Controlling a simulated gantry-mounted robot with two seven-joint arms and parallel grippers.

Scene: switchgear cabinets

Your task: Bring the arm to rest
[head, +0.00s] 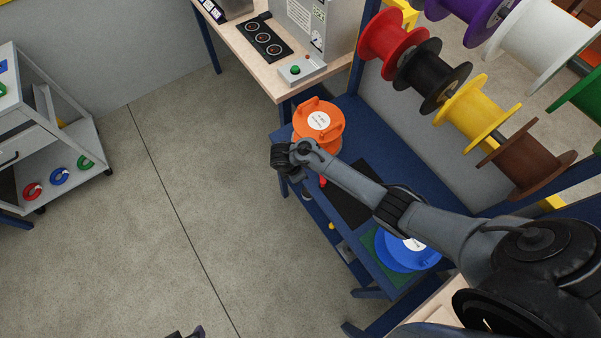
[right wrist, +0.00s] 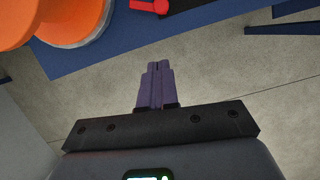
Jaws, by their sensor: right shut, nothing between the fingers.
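My right arm reaches in from the right in the head view, over the blue bench. Its wrist end hangs past the bench's left edge, beside the orange spool (head: 318,122), and its fingers cannot be made out there. In the right wrist view the right gripper (right wrist: 157,68) has its purple fingers shut together with nothing between them. They point over grey floor, apart from the orange spool (right wrist: 75,25) and the bench edge. A small dark piece at the head view's bottom edge looks like the tip of my left gripper (head: 186,333); its opening cannot be made out.
The blue bench (head: 357,118) carries a black mat (head: 352,205), a blue spool (head: 400,250) and a red item (head: 323,182). Coloured wire reels (head: 390,38) hang at upper right. A grey cart (head: 75,145) stands at left. The floor (head: 190,180) between is clear.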

